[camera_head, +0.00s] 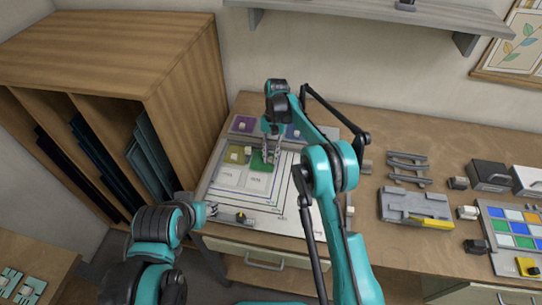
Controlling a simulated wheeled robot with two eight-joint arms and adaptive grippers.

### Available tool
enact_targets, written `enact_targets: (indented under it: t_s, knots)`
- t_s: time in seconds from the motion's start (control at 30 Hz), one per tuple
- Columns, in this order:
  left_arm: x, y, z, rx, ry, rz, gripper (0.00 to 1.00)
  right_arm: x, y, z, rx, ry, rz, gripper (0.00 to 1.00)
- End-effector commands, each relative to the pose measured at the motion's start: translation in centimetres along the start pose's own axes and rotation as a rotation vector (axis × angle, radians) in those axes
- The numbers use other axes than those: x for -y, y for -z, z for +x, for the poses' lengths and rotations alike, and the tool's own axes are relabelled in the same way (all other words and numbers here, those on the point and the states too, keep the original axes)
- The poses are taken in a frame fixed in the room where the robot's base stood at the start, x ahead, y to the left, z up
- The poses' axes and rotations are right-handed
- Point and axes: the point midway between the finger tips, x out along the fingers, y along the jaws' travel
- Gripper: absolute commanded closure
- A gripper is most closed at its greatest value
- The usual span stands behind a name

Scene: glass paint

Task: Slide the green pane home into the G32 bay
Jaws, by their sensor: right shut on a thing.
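The green pane (259,166) is a small square at the back half of the layout board (215,190) on the bench. My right gripper (269,158) reaches down from above and is shut on the green pane, covering part of it. White labelled squares (257,181) lie just in front of the pane; their lettering is too small to read surely, so I cannot tell which bay is G32. My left gripper (211,209) is low at the board's front left edge, apart from the pane; its fingers are too small to judge.
An olive pane (235,154) sits left of the green one, with a purple pane (243,124) and a blue pane (293,132) behind. A small tool (235,217) lies at the board's front. Grey fixtures (415,205) and a colour tray (512,228) stand right. A wooden rack (120,55) rises left.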

Motion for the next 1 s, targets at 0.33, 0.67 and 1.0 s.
enact_targets:
  t_s: [0.33, 0.67, 1.0]
  knots:
    - [0.0, 0.1, -0.1, 0.0, 0.0, 0.0, 0.58, 0.4, 0.3, -0.2, 0.0, 0.0, 0.0, 1.0]
    - [0.0, 0.1, -0.2, 0.0, 0.0, 0.0, 0.58, 0.8, 0.7, -0.3, 0.0, 0.0, 0.0, 1.0]
    - [0.0, 0.2, -0.3, 0.0, 0.0, 0.0, 0.58, 1.1, 1.0, -0.5, 0.0, 0.0, 0.0, 1.0]
